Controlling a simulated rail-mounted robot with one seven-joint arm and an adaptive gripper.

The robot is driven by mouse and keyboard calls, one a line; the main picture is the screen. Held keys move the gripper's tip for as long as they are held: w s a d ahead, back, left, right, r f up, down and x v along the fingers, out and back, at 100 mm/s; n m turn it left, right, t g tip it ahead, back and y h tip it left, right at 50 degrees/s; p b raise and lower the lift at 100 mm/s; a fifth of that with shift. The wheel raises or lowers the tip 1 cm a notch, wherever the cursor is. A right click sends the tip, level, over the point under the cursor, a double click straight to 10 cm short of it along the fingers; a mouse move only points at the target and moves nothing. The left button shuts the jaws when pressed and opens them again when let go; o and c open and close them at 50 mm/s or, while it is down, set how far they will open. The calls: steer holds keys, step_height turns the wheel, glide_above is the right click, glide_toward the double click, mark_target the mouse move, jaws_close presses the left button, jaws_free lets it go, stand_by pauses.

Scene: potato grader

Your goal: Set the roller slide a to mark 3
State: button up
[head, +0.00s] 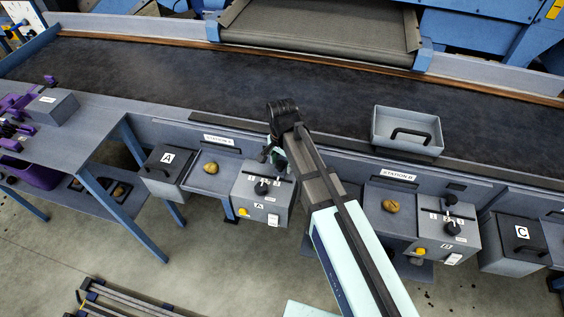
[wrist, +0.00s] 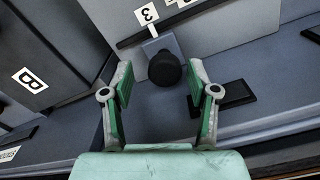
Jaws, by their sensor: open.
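The roller slide a is on the sloped grey control box (head: 250,204) of station A. In the wrist view its round black knob (wrist: 165,70) sits on a grey plate at the long dark slot (wrist: 140,37). The label 3 (wrist: 147,13) lies just across the slot from the knob, so the slide looks at or close to mark 3. My gripper (wrist: 160,82) is open, with one green-padded finger on each side of the knob and a gap to both. How deep the fingers reach cannot be told. In the head view my gripper (head: 268,157) and arm partly hide the slide.
A second black knob (head: 262,188) is on the same box, below the slot. Bin A (head: 165,172) and a tray with a potato (head: 211,168) stand to the left. Station B's box (head: 440,240) is right of my arm. A grey tote (head: 408,120) sits at the belt's edge.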

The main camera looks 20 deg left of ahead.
mark_target(282, 164)
step_height(282, 164, up, 12)
stand_by(0.6)
steer(key=shift+f, duration=0.1)
